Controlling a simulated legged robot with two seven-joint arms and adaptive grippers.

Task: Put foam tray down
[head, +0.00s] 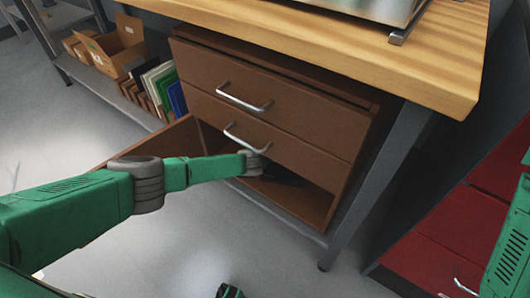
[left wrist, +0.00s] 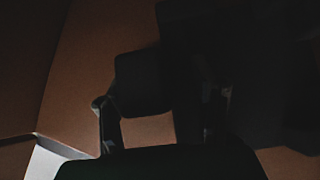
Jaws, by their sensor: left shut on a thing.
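My left gripper (head: 276,172) reaches into the open lower compartment of a brown cabinet (head: 290,115), below its two drawers. It is shut on a dark thing, taken to be the foam tray, whose outline I cannot separate from the gripper and the shadow in the head view. I cannot tell whether the tray touches the compartment floor (head: 300,200). My right gripper is not in view.
The cabinet's brown door (head: 160,143) stands open to the left, behind my left arm. A wooden worktop (head: 420,60) overhangs the cabinet, with a grey table leg (head: 368,185) at its right. Boxes and folders (head: 160,88) fill a low shelf. A red cabinet (head: 440,235) stands at right.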

